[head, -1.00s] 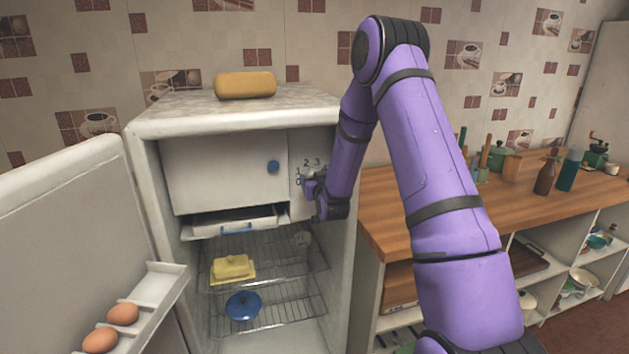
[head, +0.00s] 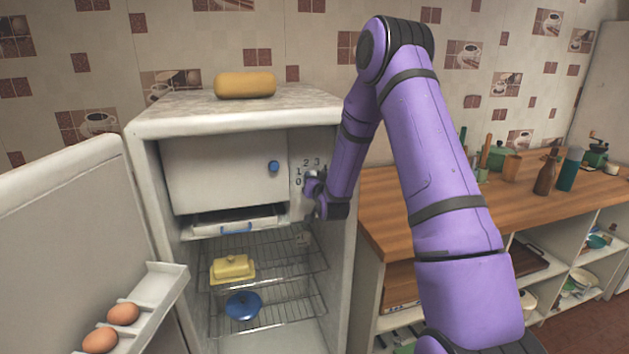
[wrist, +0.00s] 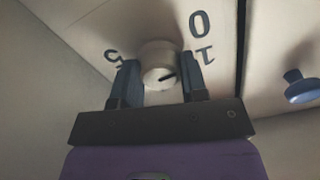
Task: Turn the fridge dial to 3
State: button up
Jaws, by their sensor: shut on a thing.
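The fridge dial (wrist: 158,66) is a pale round knob on the fridge's inner panel. My gripper (wrist: 163,82) is shut on it, one dark finger on each side. In the head view my gripper (head: 311,184) covers most of the dial. The numerals 0, 1, 2 and 3 show around its upper left there. In the wrist view the dial's black mark points right and slightly up, toward the 1. The 0 and a 5 also show there; the other numerals are hidden by my gripper.
The open fridge door (head: 70,230) stands at the left with eggs on its rack. A freezer flap with a blue knob (head: 274,166) is left of the dial. A yellow butter dish (head: 232,268) and blue lid (head: 243,305) sit on the shelves. A wooden counter (head: 430,205) is at the right.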

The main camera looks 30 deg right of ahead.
jog(key=m, duration=2.3)
jog(key=shift+m, duration=0.4)
dwell(0.3)
jog(key=o, duration=0.9)
jog(key=shift+o, duration=0.2)
jog(key=v, duration=1)
jog(key=shift+s, duration=0.4)
